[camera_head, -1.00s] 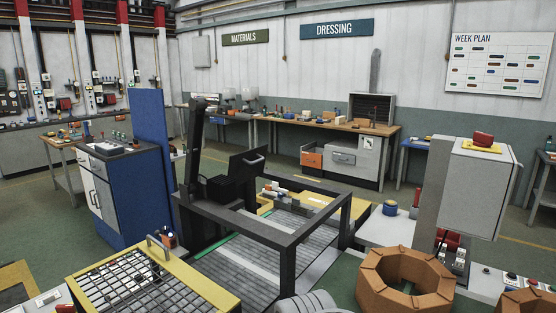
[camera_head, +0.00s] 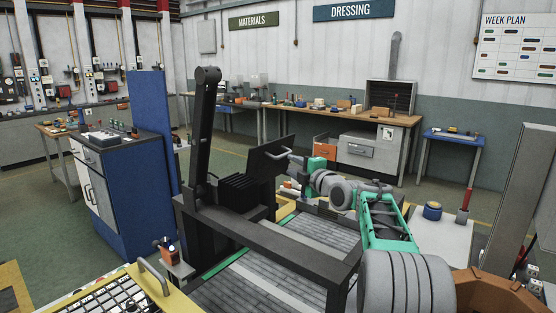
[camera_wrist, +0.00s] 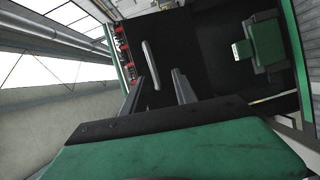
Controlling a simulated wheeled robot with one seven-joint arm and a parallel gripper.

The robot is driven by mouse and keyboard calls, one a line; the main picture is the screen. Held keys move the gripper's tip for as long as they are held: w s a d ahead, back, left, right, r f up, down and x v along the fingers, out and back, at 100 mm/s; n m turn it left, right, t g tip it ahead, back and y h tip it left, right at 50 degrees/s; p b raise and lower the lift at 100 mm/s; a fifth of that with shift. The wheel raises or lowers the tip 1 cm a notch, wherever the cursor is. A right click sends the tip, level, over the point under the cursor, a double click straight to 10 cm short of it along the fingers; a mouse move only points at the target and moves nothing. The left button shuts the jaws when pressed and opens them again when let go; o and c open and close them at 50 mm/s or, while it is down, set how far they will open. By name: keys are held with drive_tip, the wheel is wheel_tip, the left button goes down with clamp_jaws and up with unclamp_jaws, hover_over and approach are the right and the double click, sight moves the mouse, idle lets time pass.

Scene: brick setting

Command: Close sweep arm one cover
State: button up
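The cover is a dark flat panel (camera_head: 262,166) standing open and tilted at the black machine, with a light bar handle (camera_head: 283,153) on its face. In the wrist view the dark panel (camera_wrist: 185,50) fills the upper middle, and the pale handle (camera_wrist: 150,62) runs nearly upright across it. My gripper (camera_wrist: 158,78) points at the panel, its two grey fingers apart and empty. The handle's lower end appears between the fingertips; I cannot tell whether they touch. In the head view my green and grey wrist (camera_head: 317,166) is just right of the handle, and the fingertips are hard to make out.
A tall black post (camera_head: 204,125) and ribbed black block (camera_head: 246,188) stand left of the cover. A dark frame (camera_head: 270,240) surrounds the grey slatted bed in front. A blue cabinet (camera_head: 125,190) is at left, and a wooden workbench (camera_head: 345,113) is behind.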

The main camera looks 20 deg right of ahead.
sight(285, 155)
drive_tip(key=shift+n+t, duration=0.3)
drive_tip(key=shift+n, duration=0.1)
drive_tip(key=w+p, duration=0.1)
drive_tip(key=w, duration=0.1)
drive_tip(key=w+p, duration=0.1)
drive_tip(key=w, duration=0.2)
drive_tip(key=w+r+p, duration=0.1)
drive_tip(key=w, duration=0.1)
drive_tip(key=shift+w+a+r+p, duration=0.1)
drive_tip(key=shift+w+a+p, duration=0.1)
drive_tip(key=shift+p, duration=0.1)
drive_tip(key=shift+w, duration=0.4)
drive_tip(key=shift+c, duration=0.4)
clamp_jaws()
